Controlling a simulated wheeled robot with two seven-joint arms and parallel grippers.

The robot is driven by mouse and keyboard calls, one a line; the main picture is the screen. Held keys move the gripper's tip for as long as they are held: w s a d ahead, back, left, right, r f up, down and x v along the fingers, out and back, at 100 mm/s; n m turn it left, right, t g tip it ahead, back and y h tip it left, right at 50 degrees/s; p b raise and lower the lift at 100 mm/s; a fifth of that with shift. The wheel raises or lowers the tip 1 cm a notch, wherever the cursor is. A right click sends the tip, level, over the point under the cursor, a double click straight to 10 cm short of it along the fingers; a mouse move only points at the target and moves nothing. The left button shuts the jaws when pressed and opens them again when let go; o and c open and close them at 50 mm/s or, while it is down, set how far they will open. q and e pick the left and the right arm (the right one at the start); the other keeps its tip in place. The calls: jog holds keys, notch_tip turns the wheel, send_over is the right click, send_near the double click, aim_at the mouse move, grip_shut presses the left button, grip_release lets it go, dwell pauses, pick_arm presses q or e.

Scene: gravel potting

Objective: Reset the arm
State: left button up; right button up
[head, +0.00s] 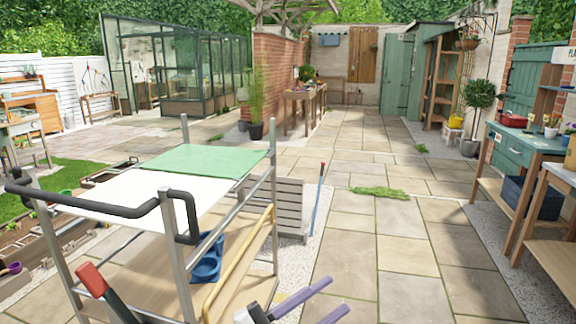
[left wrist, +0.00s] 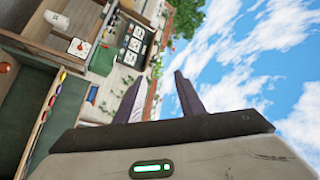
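My left gripper (head: 337,294) is at the bottom edge of the head view, to the right of the cart's lower front. Its two purple-grey fingers are apart with nothing between them. In the left wrist view the fingers (left wrist: 158,98) also stand apart and empty, with sky and a tilted view of the garden behind them. My right gripper does not show in either view.
A metal cart (head: 165,225) with a white and green top stands close in front. It has a blue container (head: 208,258) on its lower shelf. A teal-topped workbench (head: 520,150) stands at the right. Paving between them (head: 400,250) is clear.

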pick_arm(q)
jog(key=s+a+f+n+t+y, duration=0.2)
jog(key=a+f+n+y, duration=0.5)
jog(key=f, duration=0.3)
jog(key=s+a+f+n+t+y, duration=0.3)
jog(key=a+f+n+y, duration=0.3)
jog(key=a+f+n, duration=0.25)
jog(key=s+a+f+n+g+y, duration=0.1)
jog(key=s+a+f+n+g, duration=0.1)
jog(key=s+f, duration=0.5)
jog(key=s+a+f+n+g+y, duration=0.2)
jog(key=s+a+f+g, duration=0.2)
jog(key=s+f, duration=0.4)
jog(key=s+a, duration=0.1)
jog(key=s, duration=0.2)
jog(key=shift+a+f+g, duration=0.2)
jog(key=shift+a+g, duration=0.1)
jog(key=shift+g, duration=0.1)
